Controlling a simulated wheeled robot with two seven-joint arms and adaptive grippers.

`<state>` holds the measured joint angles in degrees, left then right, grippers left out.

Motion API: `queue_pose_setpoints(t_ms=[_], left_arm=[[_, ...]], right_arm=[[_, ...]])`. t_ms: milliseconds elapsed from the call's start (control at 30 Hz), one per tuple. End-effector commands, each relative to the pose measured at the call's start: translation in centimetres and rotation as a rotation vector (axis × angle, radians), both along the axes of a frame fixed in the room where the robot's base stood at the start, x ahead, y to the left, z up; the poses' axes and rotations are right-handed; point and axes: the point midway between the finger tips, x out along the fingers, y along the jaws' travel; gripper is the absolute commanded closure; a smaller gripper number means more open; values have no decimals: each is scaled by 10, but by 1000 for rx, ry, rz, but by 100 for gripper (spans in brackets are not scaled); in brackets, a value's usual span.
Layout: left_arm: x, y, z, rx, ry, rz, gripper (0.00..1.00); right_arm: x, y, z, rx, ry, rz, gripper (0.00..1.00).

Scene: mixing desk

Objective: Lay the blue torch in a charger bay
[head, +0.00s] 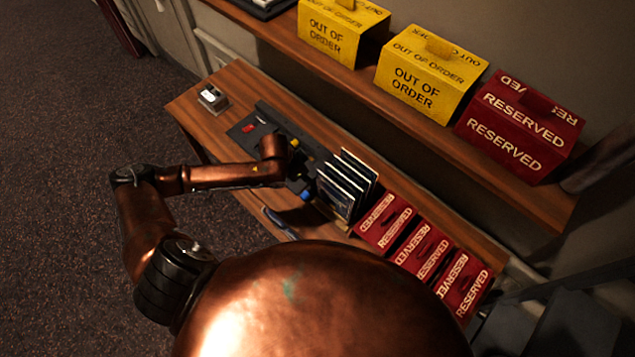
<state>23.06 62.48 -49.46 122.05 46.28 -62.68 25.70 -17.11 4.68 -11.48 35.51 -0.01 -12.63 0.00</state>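The dark charger (243,131) lies on the wooden desk, with a red piece and a yellow piece showing on it. My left arm reaches over the charger's near side, and its black gripper (301,187) points down past the charger's right part. A small blue piece, seemingly part of the blue torch (306,195), shows right at the fingertips. The rest of it is hidden or too dark to make out. The fingers are too small and dark to show whether they grip it. The charger's right part is partly hidden by my arm. My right gripper is out of view.
A rack of upright dark sleeves (346,184) stands just right of the gripper. Red RESERVED signs (422,252) stand farther right. A slim dark object (279,222) lies near the front edge. A small grey box (212,97) sits at the left end. A shelf with signs runs behind.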

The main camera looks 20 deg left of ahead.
Motion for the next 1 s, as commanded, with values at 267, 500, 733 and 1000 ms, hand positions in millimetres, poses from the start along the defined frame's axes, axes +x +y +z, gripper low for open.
queue_pose_setpoints(t_ms=[267,500,733,1000], left_arm=[[8,-5,-30,0,2,5,66],[19,-12,-58,1,0,4,66],[20,-14,-61,1,-1,-1,66],[20,-14,-61,2,0,-1,81]], right_arm=[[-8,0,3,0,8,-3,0],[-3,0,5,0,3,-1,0],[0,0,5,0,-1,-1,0],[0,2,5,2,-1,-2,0]])
